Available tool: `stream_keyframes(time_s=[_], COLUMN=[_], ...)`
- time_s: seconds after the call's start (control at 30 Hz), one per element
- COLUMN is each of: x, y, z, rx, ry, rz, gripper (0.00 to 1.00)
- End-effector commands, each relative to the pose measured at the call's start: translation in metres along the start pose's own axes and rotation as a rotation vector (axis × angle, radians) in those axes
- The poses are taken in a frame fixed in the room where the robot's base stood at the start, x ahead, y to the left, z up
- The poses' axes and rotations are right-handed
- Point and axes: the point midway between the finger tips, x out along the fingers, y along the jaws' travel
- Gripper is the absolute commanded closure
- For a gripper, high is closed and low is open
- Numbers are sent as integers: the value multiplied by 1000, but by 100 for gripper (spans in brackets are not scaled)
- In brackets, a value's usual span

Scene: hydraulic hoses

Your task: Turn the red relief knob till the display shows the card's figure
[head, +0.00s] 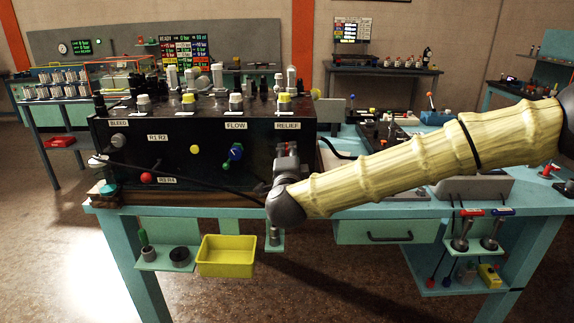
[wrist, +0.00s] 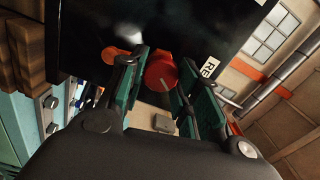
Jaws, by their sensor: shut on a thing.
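In the head view my gripper (head: 287,160) is at the front panel of the black manifold box (head: 190,172), just below the RELIEF label (head: 288,126); the knob is hidden there behind the gripper. Displays (head: 183,50) stand behind the box, with figures too small to read. I cannot make out which item is the card.
The blue FLOW knob (head: 236,153) and a yellow button (head: 194,149) are on the panel to the left of my gripper. A black hose (head: 180,178) runs across the panel front. A yellow bin (head: 227,256) hangs below the bench edge.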

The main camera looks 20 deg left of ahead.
Motion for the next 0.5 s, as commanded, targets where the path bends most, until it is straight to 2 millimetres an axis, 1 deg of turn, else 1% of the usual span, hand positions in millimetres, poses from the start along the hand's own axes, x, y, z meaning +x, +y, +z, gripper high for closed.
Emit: stream_keyframes(time_s=[0.03,0.3,0.5], x=[0,0,0], y=[5,4,4], z=[0,0,0], rx=[27,131,157], ry=[0,0,-1], rz=[3,3,4], gripper=[91,91,91])
